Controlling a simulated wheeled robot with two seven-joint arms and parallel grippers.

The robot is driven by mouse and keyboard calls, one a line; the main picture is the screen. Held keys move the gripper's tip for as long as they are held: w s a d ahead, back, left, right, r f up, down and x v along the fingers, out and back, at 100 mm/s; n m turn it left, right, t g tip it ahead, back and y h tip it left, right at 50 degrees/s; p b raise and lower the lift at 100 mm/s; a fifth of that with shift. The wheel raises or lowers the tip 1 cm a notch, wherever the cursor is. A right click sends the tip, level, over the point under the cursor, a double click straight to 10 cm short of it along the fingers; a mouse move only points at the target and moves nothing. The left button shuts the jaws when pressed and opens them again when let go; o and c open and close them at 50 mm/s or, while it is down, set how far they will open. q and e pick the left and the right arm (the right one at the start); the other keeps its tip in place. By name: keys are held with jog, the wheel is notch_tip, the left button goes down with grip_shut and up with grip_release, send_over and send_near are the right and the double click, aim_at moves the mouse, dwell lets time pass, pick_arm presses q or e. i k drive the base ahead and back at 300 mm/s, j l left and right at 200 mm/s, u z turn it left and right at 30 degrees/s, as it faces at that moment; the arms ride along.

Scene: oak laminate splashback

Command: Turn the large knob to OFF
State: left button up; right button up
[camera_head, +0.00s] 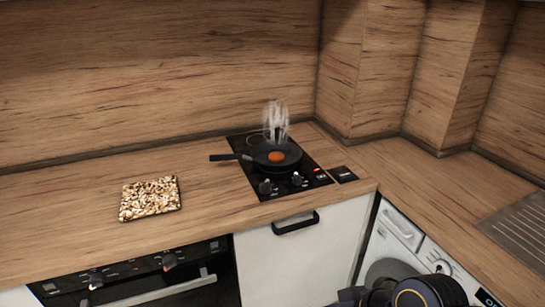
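A black cooktop (242,139) is set in the wooden counter. Two dark knobs stand on its front edge, a left knob (265,187) and a right knob (297,179). Their markings are too small to read, and I cannot tell which is the large one. A red light (318,169) glows to the right of the knobs. A dark pan (290,158) with an orange-brown item in it sits on the cooktop, with steam above it. Neither gripper shows; only a dark part of my own arm is at the bottom edge, right of centre.
A speckled board (150,198) lies on the counter (60,215) left of the cooktop. An oven with knobs (169,261) is below it. A cabinet handle (296,223) juts out beneath the cooktop. A washing machine (400,240) and a metal drainer (520,228) are to the right.

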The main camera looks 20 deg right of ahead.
aim_at(265, 187)
jog(key=i+l+u, duration=0.45)
jog(key=i+l, duration=0.25)
